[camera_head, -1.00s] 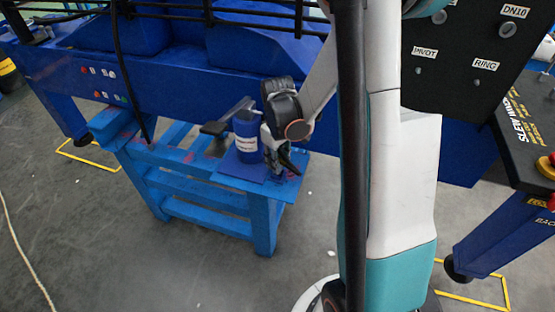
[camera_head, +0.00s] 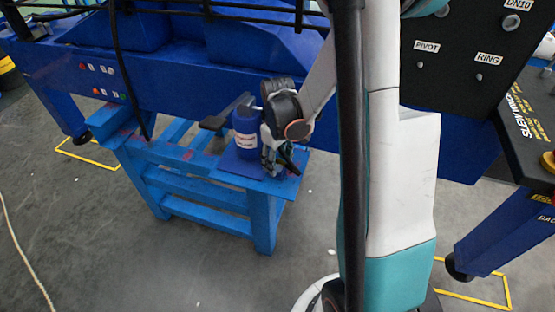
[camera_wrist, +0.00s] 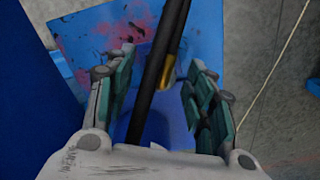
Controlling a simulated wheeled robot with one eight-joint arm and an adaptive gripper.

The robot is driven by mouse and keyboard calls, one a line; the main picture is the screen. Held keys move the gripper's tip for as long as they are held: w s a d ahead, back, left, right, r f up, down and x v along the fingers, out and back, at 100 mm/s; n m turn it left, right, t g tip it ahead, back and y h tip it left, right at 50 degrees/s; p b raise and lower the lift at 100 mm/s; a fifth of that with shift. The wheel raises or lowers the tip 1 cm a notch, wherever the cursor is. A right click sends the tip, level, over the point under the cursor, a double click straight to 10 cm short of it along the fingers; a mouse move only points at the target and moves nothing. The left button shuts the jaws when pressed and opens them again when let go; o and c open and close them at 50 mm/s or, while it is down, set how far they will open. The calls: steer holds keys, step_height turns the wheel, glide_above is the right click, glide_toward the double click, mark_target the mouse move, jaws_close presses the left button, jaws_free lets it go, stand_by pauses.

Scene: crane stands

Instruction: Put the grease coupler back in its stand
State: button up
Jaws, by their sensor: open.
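In the wrist view, a black rod or hose (camera_wrist: 153,90) with a brass-coloured piece (camera_wrist: 169,72) runs between the fingers of my gripper (camera_wrist: 160,88). It appears to be the grease coupler; the lower part is hard to make out. The fingers are apart, with green pads on either side, and no firm hold shows. In the head view, my gripper (camera_head: 280,160) points down just right of a blue canister (camera_head: 245,140) with a white label. The canister stands upright on a dark blue plate (camera_head: 236,170). I cannot tell which part is the coupler's stand.
A blue bench (camera_head: 165,157) carries the plate, and a grey lever-like part shows left of the canister. A large blue machine beam (camera_head: 180,84) runs behind. A black labelled panel (camera_head: 462,60) and a control console (camera_head: 530,130) stand at right. The floor in front is clear.

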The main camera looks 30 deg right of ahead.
mark_target(278, 158)
steer(key=shift+r, duration=0.1)
steer(key=shift+r+p, duration=1.7)
steer(key=shift+r, duration=0.75)
step_height(278, 158, up, 12)
